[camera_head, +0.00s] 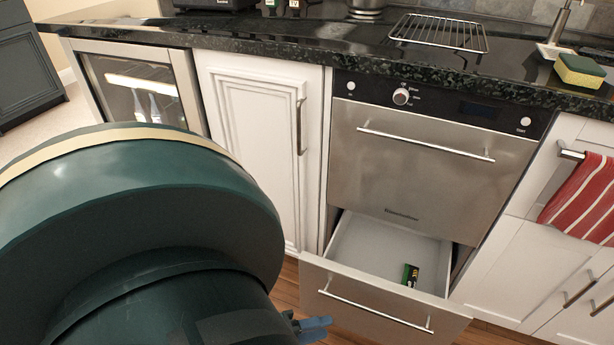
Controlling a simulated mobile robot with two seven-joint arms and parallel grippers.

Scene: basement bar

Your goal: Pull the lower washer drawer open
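The lower washer drawer (345,299) stands pulled out below the steel upper front (410,180). Its white inside shows, with a small dark green and yellow box (410,275) lying in it. A bar handle (375,312) runs across the drawer's front. My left gripper (316,327) shows only as a small blue piece at the bottom edge, just left of the drawer front in the picture. My dark green arm hides most of it, so I cannot tell whether it is open or whether it touches the drawer. My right gripper is out of view.
A dark stone counter (290,48) runs above, with a wire rack (438,33) and a sponge (580,70). A white cabinet door (255,130) is left of the washer. A red striped towel (585,200) hangs at right. Wooden floor (465,335) shows beside the drawer.

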